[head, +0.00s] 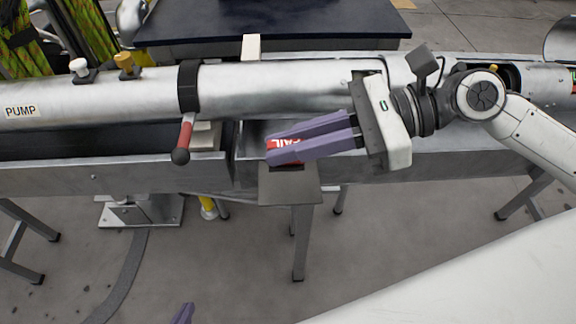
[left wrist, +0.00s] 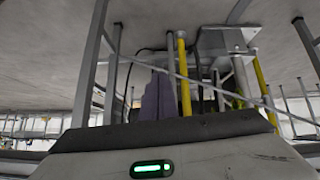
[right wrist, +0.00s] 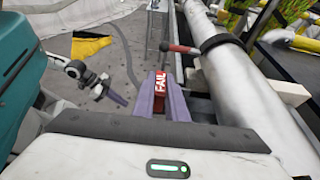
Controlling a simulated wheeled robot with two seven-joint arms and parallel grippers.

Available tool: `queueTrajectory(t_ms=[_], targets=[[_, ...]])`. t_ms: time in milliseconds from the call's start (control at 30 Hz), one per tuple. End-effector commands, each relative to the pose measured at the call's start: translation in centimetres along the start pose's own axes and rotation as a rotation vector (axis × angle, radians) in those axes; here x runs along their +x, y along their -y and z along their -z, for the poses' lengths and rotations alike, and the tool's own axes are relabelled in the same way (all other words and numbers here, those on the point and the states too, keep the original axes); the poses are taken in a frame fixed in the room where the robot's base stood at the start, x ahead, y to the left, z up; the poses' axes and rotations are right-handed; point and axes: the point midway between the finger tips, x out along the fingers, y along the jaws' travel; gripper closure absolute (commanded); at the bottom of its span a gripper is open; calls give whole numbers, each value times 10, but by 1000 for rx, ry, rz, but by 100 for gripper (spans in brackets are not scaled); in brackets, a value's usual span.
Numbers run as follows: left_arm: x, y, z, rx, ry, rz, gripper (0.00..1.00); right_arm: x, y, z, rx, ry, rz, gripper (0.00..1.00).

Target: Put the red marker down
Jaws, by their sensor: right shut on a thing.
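The red marker (head: 285,144) is a red block with white "FAIL" lettering. My right gripper (head: 287,149) is shut on it, with purple fingers on both sides. The marker appears above or at the inner edge of a small grey shelf (head: 291,190) in the head view; I cannot tell whether it touches. The right wrist view shows the marker (right wrist: 161,83) between the fingertips. My left gripper is low and away from it; only a purple fingertip (head: 183,314) shows in the head view. Its fingers look together and empty in the left wrist view (left wrist: 158,97).
A large silver pipe (head: 270,88) runs across behind the marker, labelled PUMP at left. A red-handled lever (head: 185,137) hangs from its black clamp, left of my right gripper. A metal trough (head: 110,174) lies beneath the pipe. The floor in front is mostly open.

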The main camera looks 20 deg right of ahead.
Motion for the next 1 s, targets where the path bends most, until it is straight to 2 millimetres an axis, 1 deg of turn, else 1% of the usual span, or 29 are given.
queueTrajectory(t_ms=[33, 167, 333, 400, 600, 767, 800, 867, 900, 1000], targets=[[1, -1, -1, -1, -1, -1, 100, 2, 0, 5, 1, 1, 0, 100], [1, -2, 2, -1, -9, -2, 100, 5, 0, 13, 0, 1, 1, 100], [5, -1, 0, 1, -12, -2, 100, 13, 1, 37, 4, 1, 3, 100], [6, -2, -2, 2, -9, -2, 100, 16, 1, 42, 1, 2, 3, 100], [6, -2, -1, 2, -7, -3, 100, 15, 1, 42, -2, 1, 4, 100], [5, -2, 4, 3, -14, -2, 100, 16, 1, 44, 1, 1, 3, 100], [6, -1, 5, 3, -17, -2, 100, 16, 1, 45, -1, 1, 3, 83], [6, -1, 6, 3, -20, -2, 100, 16, 1, 45, -1, 1, 3, 73], [6, -1, 7, 3, -22, -2, 100, 16, 1, 45, -1, 1, 3, 69], [6, -1, 7, 3, -22, -2, 100, 16, 1, 45, -1, 1, 3, 69]])
